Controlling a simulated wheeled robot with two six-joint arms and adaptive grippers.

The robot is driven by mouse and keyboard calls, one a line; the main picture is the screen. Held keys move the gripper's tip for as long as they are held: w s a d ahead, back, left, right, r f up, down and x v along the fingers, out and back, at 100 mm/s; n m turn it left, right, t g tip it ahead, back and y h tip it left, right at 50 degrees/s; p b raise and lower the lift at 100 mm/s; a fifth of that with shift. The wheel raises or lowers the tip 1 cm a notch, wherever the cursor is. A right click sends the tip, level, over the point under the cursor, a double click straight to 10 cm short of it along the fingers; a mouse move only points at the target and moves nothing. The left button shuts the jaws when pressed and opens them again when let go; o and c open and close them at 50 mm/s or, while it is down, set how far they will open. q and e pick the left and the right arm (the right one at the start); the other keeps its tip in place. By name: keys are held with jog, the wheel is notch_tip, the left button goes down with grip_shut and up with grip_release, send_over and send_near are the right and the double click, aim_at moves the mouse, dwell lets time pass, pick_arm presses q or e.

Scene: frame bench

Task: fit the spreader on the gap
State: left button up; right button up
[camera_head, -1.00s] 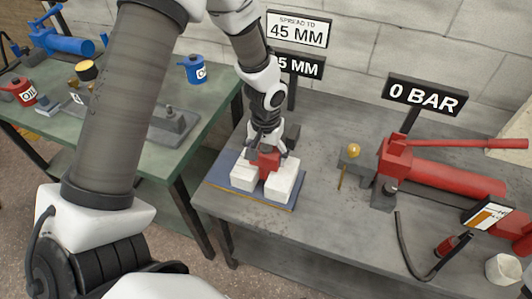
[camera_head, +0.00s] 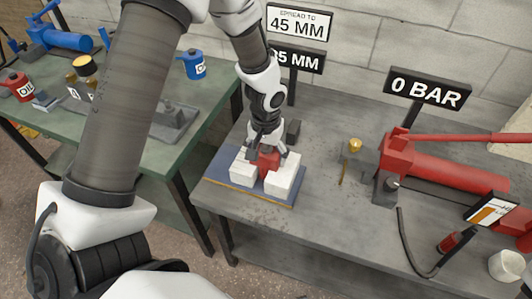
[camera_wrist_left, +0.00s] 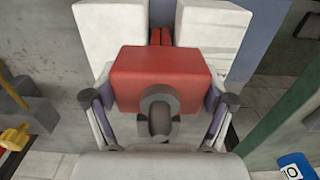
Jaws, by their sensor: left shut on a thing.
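The red spreader (camera_head: 266,160) is held in my left gripper (camera_head: 267,151) at the two white blocks. In the left wrist view my left gripper (camera_wrist_left: 160,112) is shut on the spreader (camera_wrist_left: 160,75), with a finger on each side of its red body and a grey ring facing the camera. The white blocks (camera_head: 283,178) stand on a blue mat (camera_head: 222,168), with a gap between them. In the wrist view red narrow parts show in the gap between the white blocks (camera_wrist_left: 212,32). How deep they sit is hard to tell. My right gripper is not in view.
A red hand pump (camera_head: 440,178) with a lever and a "0 BAR" sign (camera_head: 426,92) stands at the right. A black hose (camera_head: 408,245) lies in front of it. Signs reading "SPREAD TO 45 MM" (camera_head: 298,22) and "35 MM" stand behind. A green table (camera_head: 130,135) is at the left.

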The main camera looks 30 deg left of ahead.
pick_arm(q)
jog(key=o, duration=1.7)
jog(key=shift+r, duration=0.1)
notch_tip(320, 180, up, 12)
jog(key=shift+s, duration=0.1)
